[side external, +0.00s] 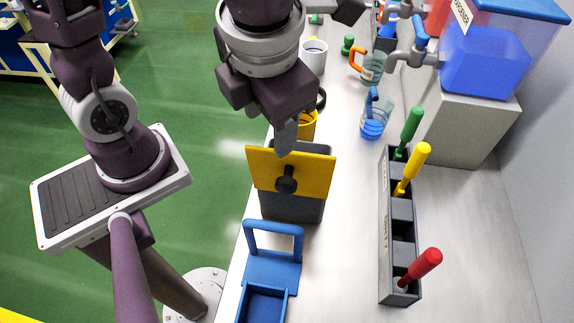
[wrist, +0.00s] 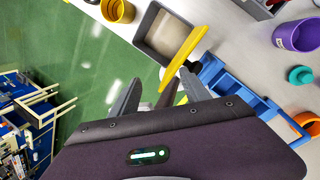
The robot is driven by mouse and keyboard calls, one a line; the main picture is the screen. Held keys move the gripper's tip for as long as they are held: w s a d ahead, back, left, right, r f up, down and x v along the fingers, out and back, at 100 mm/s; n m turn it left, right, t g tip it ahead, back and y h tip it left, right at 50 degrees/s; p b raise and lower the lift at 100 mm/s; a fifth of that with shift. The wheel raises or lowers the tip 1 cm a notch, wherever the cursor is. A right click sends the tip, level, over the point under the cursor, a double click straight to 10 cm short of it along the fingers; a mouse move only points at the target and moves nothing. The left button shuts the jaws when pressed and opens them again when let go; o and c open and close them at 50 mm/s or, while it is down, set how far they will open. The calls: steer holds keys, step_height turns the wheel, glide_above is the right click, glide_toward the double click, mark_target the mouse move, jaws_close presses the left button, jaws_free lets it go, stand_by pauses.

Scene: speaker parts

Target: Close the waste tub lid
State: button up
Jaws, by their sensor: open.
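The waste tub is a dark grey open box (side external: 292,209) on the bench. Its yellow lid (side external: 315,170) stands raised at a steep tilt, with a dark round knob (side external: 287,180) on the face toward the side camera. In the wrist view the tub's rim (wrist: 143,28) surrounds a bare light interior, and the lid (wrist: 187,55) shows edge-on along its right side. My gripper (side external: 286,148) points down at the lid's top edge, and I cannot tell if it touches. In the wrist view the gripper (wrist: 158,82) has its fingers spread, with the lid's near end by the right finger.
A blue holder (side external: 273,270) with a handle stands in front of the tub. A grey rack (side external: 385,235) with green, yellow and red-handled tools is to the right. A yellow mug (side external: 309,124) sits behind the tub. The bench between tub and rack is clear.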

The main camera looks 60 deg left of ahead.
mark_target(288, 174)
steer(key=d+m, duration=0.1)
steer(key=m, duration=0.2)
steer(key=d+m+h, duration=0.1)
steer(key=d+m, duration=0.1)
steer(key=m, duration=0.1)
steer(key=d+r+m, duration=0.1)
steer(key=m, duration=0.1)
steer(key=shift+s+d+m+g+h, duration=0.2)
steer(key=shift+d+m+g+h, duration=0.1)
steer(key=shift+m+g+h, duration=0.1)
steer(key=shift+f, duration=0.45)
steer(key=f, duration=0.6)
steer(key=shift+w+a, duration=0.2)
steer(key=shift+w, duration=0.05)
jaws_close()
